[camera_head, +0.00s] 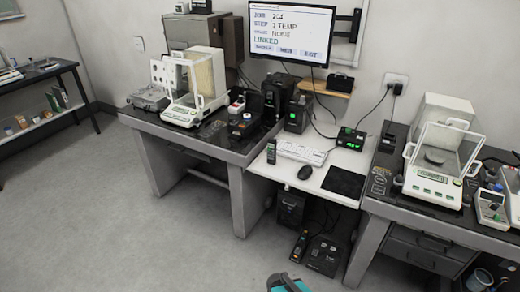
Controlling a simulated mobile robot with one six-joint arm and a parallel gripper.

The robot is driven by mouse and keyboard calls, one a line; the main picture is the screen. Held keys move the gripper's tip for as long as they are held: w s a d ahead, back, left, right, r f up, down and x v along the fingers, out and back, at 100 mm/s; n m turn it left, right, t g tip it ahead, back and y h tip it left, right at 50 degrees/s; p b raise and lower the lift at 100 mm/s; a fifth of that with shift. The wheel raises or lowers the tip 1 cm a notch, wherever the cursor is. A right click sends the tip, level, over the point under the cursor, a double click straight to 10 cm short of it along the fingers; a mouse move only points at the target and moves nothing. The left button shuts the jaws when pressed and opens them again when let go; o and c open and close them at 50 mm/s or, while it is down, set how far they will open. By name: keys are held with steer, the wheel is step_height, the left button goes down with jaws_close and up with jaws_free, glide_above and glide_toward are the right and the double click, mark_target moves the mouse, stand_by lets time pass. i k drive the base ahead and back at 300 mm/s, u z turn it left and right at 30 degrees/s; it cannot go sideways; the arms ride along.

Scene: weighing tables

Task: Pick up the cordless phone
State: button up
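A small dark upright handset with light keys (271,151), which looks like the cordless phone, stands at the left front of the white desk (318,176), close to the dark table's edge. Another dark handset-like device with coloured buttons (300,243) is low down under the desk, beside a black box. At this size I cannot be sure which is the phone. A teal and grey part shows at the bottom edge, cut off by the frame; no gripper fingers can be made out.
A keyboard (302,152), mouse (305,172) and black mat (343,182) lie on the white desk. Dark tables with balances (195,90) (437,165) flank it. A monitor (291,32) hangs behind. The grey floor (120,215) in front is clear.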

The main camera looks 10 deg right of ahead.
mark_target(271, 143)
steer(key=u, duration=0.7)
steer(key=i, duration=1.3)
steer(key=u, duration=0.3)
